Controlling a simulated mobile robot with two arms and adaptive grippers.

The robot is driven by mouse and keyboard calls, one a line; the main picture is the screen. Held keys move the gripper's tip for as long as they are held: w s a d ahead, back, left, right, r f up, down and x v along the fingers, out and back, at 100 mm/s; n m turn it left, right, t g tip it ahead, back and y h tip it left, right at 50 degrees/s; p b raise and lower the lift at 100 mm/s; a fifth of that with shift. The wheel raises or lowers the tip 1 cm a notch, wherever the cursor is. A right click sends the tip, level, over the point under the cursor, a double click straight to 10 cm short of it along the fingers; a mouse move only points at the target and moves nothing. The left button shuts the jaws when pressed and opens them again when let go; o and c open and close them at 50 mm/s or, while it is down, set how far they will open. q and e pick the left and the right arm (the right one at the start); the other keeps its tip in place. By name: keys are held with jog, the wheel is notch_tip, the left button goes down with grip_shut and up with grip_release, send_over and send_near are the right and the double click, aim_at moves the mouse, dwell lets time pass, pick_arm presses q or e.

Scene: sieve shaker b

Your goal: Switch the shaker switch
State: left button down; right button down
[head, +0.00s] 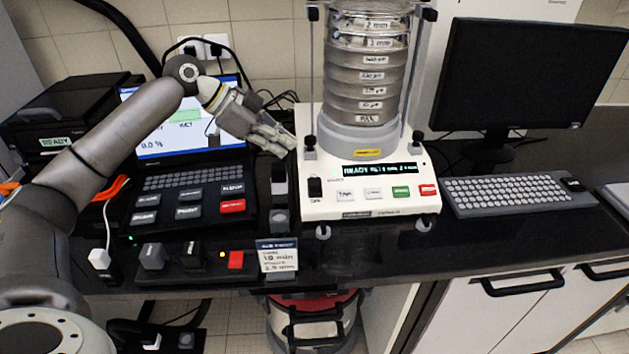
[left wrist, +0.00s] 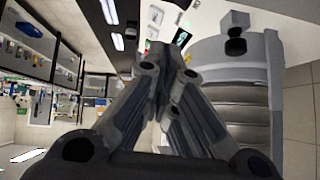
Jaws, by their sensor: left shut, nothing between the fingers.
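The sieve shaker has a cream base (head: 370,208) and a tall stack of metal sieves (head: 365,75). Its display (head: 380,170) is lit and begins with READY. The black shaker switch (head: 315,187) is at the left of the front panel, with an OFF label below it. My left gripper (head: 287,146) is shut and empty, at the upper left of the base, above and left of the switch. In the left wrist view, the shut fingers (left wrist: 160,60) point towards the pale base, with the sieve stack (left wrist: 235,105) at right. My right gripper is out of view.
A laptop-like terminal (head: 190,185) lies under my left arm. A dark box (head: 279,190) stands between it and the shaker. A small sign (head: 277,255) is at the counter's front edge. A keyboard (head: 518,193) and monitor (head: 530,75) are at right.

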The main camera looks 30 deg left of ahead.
pick_arm(q)
jog(key=p, duration=0.3)
send_over(314, 191)
jog(key=f, duration=0.6)
jog(key=shift+s+d+f, duration=0.15)
jog(key=shift+d+f, duration=0.1)
jog(key=shift+f, duration=0.15)
jog(key=f, duration=0.1)
jog(key=f+p, duration=0.1)
jog(key=f, duration=0.1)
jog(key=shift+a+f, duration=0.2)
jog(key=shift+f, duration=0.45)
jog(key=shift+f, duration=0.1)
jog(key=shift+f+b, duration=0.35)
jog(key=shift+r+t, duration=0.15)
jog(key=shift+t, duration=0.15)
